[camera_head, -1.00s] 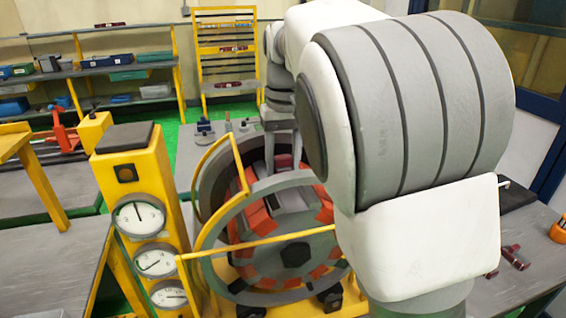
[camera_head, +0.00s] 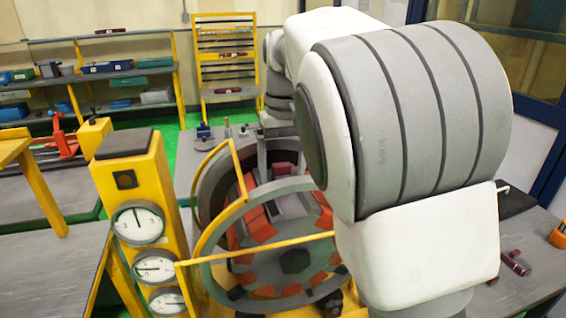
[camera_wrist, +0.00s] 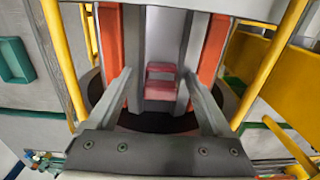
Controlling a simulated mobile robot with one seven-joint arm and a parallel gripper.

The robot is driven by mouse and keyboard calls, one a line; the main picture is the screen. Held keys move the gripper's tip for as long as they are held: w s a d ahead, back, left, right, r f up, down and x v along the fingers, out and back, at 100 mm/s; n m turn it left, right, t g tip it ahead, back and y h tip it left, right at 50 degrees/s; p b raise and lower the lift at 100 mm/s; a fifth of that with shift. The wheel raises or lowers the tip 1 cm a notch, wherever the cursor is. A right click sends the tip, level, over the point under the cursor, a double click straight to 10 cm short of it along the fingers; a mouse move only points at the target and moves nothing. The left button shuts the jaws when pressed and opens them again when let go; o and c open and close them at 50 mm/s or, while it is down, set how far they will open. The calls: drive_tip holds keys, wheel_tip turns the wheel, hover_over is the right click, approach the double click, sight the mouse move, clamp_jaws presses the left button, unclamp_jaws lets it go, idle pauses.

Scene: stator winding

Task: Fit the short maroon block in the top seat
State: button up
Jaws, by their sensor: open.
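In the wrist view, a short maroon block (camera_wrist: 160,82) lies in the grey channel between two orange coil strips (camera_wrist: 213,48). It looks U-shaped, with a gap in its middle. My gripper (camera_wrist: 159,84) is open, one finger on each side of the block and apart from it. Whether the block is fully down in the seat I cannot tell. In the head view, the grey stator ring (camera_head: 213,243) with red-orange coils stands in a yellow frame.
A yellow gauge post (camera_head: 140,190) stands left of the stator. A yellow bar (camera_head: 255,247) crosses the stator's front. Maroon pieces (camera_head: 516,263) lie on the right table (camera_head: 500,295). Shelves with boxes and a yellow rack (camera_head: 225,70) stand at the back.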

sight(285, 166)
wheel_tip(285, 166, up, 18)
drive_tip(key=p, duration=0.3)
drive_tip(key=shift+d+f+p, duration=0.2)
drive_tip(key=shift+f+p, duration=0.05)
drive_tip(key=shift+p, duration=0.1)
idle(0.4)
